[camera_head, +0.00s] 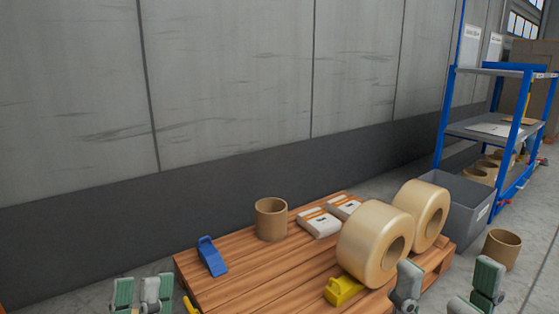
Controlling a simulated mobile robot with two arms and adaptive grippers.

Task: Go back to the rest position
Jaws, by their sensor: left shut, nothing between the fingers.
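My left gripper (140,293) shows at the bottom left edge, just left of the wooden pallet (240,283). Its grey-green fingers are close together with nothing held. My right gripper (448,285) shows at the bottom right, in front of the pallet's right end. Its fingers are spread wide apart and no object shows between them. Most of both arms is out of the picture.
The pallet carries a cardboard tube (271,219), two large tape rolls (360,240) (432,205), white packs (319,222), a blue tool (212,256) and a yellow tool (343,291). A grey bin (468,212), another tube (502,249) and blue shelving (520,130) stand right. A wall (230,80) closes the back.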

